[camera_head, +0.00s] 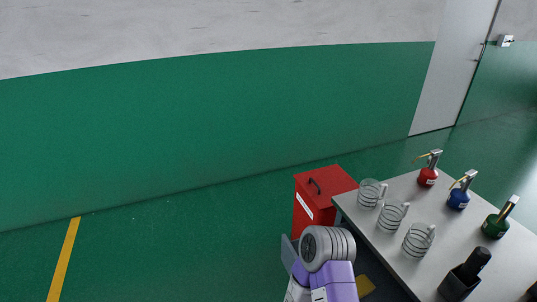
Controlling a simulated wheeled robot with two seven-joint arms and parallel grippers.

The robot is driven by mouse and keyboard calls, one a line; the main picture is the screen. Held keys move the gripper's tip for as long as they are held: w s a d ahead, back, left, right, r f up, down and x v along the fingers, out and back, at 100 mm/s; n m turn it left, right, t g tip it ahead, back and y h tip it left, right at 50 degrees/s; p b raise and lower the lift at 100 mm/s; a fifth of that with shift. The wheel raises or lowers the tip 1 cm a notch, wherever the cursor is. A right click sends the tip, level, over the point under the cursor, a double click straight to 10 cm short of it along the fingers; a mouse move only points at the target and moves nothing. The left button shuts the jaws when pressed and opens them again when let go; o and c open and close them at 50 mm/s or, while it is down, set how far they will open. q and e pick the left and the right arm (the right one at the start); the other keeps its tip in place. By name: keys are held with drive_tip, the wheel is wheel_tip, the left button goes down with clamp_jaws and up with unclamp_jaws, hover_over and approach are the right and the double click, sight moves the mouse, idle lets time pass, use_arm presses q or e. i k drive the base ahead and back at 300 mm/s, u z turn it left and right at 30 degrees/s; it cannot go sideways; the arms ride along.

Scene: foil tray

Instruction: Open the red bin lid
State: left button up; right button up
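The red bin (335,205) stands on the green floor at the left end of the table, right of the picture's middle. Its red lid (332,179) lies flat on top and looks closed. A dark handle (314,186) sits on the lid, near its left side. A white label shows on the bin's front. A grey and purple link of my own arm shows at the bottom, in front of the bin's lower part and hiding some of it.
A grey table (400,191) stands right of the bin, close beside it. The floor left of the bin is clear, with a yellow line (64,260).

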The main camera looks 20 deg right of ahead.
sight(321, 183)
drive_tip(key=i, duration=1.95)
drive_tip(key=z, duration=1.2)
drive_tip(key=i, duration=1.5)
drive_tip(key=z, duration=0.85)
